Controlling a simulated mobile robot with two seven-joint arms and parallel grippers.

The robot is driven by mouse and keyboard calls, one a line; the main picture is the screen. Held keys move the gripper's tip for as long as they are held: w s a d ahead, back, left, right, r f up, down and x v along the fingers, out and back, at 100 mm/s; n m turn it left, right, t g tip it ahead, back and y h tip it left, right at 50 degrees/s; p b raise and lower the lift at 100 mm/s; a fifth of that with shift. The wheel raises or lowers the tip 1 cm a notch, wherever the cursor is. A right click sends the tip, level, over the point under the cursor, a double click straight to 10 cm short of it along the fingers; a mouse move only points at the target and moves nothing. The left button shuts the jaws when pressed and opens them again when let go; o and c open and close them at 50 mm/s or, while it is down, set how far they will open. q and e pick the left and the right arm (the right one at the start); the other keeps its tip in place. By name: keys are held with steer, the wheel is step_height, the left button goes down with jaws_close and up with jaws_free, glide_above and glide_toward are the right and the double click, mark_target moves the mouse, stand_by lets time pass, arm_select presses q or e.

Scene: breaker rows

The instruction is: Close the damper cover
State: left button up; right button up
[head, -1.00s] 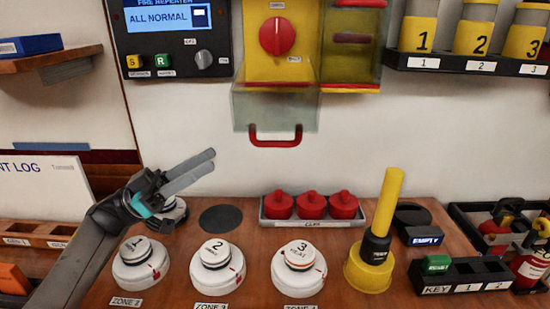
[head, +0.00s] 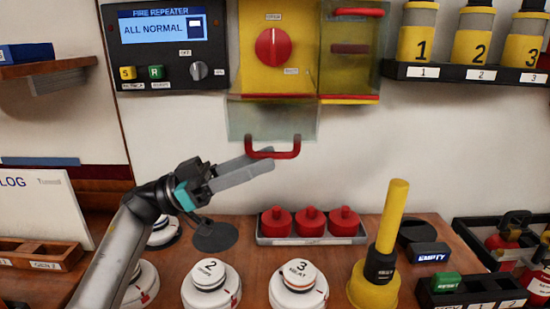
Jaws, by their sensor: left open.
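The damper cover (head: 258,122) is a clear flap with a red handle (head: 274,154) along its lower edge. It hangs down open below the yellow box (head: 248,62), whose red rotary knob (head: 272,48) is uncovered. My left gripper (head: 270,164) comes in from the left with its two grey fingers apart, close to the handle. The fingertips overlap the handle in the picture; I cannot tell whether they touch it. No right gripper is in view.
A second clear cover (head: 350,60) stands beside the yellow box. The fire repeater panel (head: 165,45) is to the left. Below, the bench holds white detectors (head: 298,288), red caps (head: 310,220) in a tray and a yellow tool (head: 385,240). The wall above the tray is clear.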

mark_target(275, 156)
arm_select(q)
steer(key=shift+x, duration=1.6)
jaws_close()
